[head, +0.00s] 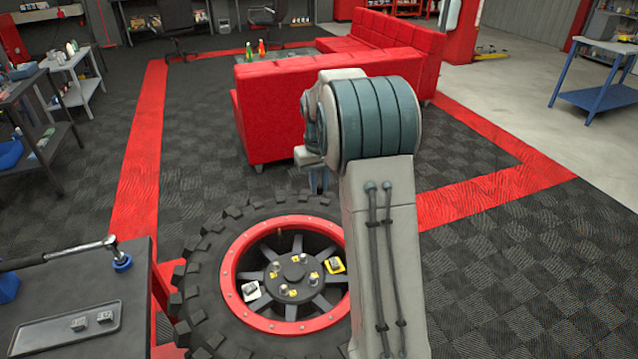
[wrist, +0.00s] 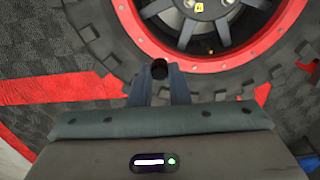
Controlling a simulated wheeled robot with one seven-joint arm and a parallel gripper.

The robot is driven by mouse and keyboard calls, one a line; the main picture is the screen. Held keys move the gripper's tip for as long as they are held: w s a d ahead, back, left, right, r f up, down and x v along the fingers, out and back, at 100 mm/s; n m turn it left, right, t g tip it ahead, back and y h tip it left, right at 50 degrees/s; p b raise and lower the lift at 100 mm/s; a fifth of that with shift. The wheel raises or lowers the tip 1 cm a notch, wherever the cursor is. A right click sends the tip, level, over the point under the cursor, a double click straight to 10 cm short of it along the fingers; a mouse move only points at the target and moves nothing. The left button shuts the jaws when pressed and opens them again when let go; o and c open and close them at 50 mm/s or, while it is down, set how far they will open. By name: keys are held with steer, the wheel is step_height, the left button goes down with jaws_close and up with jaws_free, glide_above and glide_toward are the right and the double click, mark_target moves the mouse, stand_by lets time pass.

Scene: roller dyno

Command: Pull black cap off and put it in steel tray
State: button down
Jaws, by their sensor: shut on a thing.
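My gripper (wrist: 161,84) is shut on a small round black cap (wrist: 159,69), held between the fingertips in the wrist view. In the head view my gripper (head: 319,184) hangs above the far side of the big tyre, partly behind my arm; the cap cannot be made out there. A bare brassy valve stem (wrist: 210,49) shows on the wheel's rim, apart from the cap; it also shows in the head view (head: 280,232). The steel tray (head: 40,339) lies on the dark bench at lower left, with two small metal blocks on its right part.
The tyre (head: 200,290) with its red rim lies flat, with small weights and yellow tags on it. A torque wrench (head: 70,252) with a blue socket lies behind the tray. A red sofa (head: 268,110) stands beyond the tyre. The tray's left part is bare.

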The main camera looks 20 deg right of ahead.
steer(key=shift+r+p, duration=0.9)
steer(key=shift+r, duration=0.45)
steer(key=shift+f, duration=0.1)
